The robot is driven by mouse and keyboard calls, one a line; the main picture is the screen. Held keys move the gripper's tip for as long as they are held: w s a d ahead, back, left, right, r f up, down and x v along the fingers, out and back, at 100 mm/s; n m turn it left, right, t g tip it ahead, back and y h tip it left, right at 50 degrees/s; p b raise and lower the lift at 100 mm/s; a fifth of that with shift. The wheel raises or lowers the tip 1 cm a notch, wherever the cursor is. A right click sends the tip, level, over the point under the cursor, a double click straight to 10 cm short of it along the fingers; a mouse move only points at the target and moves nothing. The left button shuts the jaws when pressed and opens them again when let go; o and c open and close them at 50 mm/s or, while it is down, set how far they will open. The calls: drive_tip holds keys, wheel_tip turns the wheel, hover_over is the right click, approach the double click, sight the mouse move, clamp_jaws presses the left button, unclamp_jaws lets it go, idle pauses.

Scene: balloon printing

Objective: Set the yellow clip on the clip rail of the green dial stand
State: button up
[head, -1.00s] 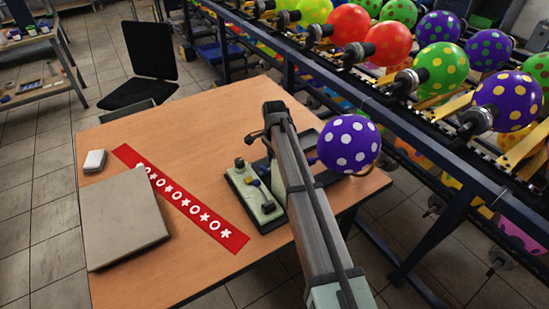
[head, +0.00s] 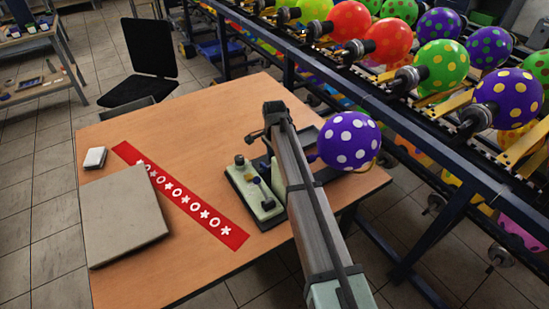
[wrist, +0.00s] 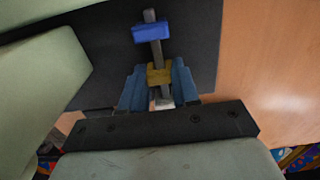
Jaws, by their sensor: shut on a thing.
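The green dial stand (head: 244,190) is a pale green unit with dark knobs on a dark base, near the table's right side in the head view. My arm crosses in front of part of it and hides my gripper there. In the wrist view, my gripper (wrist: 158,84) has its blue fingers shut on the yellow clip (wrist: 159,75). The clip lies across a grey bar, the clip rail (wrist: 157,52); I cannot tell whether it is seated or just above it. A blue clip (wrist: 153,33) sits farther along the rail.
A dotted purple balloon (head: 349,141) is right of my arm, close to the stand. A red printed strip (head: 190,200), a grey slab (head: 122,220) and a small white block (head: 95,158) lie on the left of the wooden table (head: 215,135). A balloon rack (head: 360,100) runs behind.

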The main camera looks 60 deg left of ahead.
drive_tip(key=shift+f, duration=0.2)
drive_tip(key=o, duration=1)
drive_tip(key=shift+r, duration=0.1)
wheel_tip(320, 180, up, 14)
drive_tip(key=shift+f, duration=0.2)
drive_tip(key=shift+w+r, duration=0.1)
